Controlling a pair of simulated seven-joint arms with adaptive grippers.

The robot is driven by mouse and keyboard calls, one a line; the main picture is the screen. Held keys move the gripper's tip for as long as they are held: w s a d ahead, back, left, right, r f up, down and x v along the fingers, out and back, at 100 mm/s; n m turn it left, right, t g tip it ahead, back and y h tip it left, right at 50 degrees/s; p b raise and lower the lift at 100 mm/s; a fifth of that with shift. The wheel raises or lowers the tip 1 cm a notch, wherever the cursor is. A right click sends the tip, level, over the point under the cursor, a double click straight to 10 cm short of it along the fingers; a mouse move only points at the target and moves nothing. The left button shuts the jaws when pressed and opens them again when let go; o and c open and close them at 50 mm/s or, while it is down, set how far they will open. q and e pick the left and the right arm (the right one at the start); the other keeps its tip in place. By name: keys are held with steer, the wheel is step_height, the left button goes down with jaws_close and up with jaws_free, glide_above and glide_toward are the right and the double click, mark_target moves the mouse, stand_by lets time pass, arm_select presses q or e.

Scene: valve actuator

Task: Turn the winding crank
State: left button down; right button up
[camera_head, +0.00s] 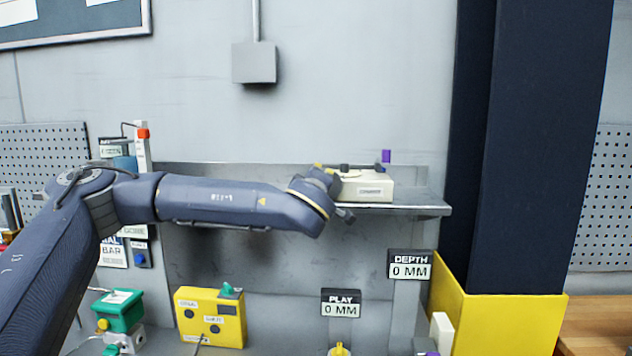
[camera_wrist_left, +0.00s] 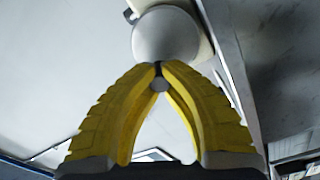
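A cream box (camera_head: 366,188) with a label sits on the grey wall shelf, with a dark bar and a purple block on its top edge. My left gripper (camera_head: 331,173) is at the box's left end and partly hidden by its own wrist. In the left wrist view the yellow fingers (camera_wrist_left: 158,70) close together at their tips around a thin dark stem with a small grey round end (camera_wrist_left: 159,86), which seems to be the winding crank's handle. A pale round part (camera_wrist_left: 168,35) lies just beyond the tips. The rest of the crank is hidden. My right gripper is not in view.
The shelf (camera_head: 425,202) ends right of the box, near a dark column (camera_head: 520,150) with a yellow base. Below are a yellow control box (camera_head: 211,316), a green device (camera_head: 118,310), and PLAY (camera_head: 341,303) and DEPTH (camera_head: 409,265) displays reading 0 MM.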

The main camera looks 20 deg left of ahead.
arm_select(q)
steer(key=shift+d+f+m, duration=0.2)
steer(key=shift+f+m, duration=0.1)
stand_by(0.4)
steer(key=c, duration=1.3)
jaws_free()
steer(key=shift+r, duration=0.1)
steer(key=shift+o, duration=0.2)
steer(key=shift+r, duration=0.1)
steer(key=v, duration=1.2)
steer(key=shift+a, duration=0.1)
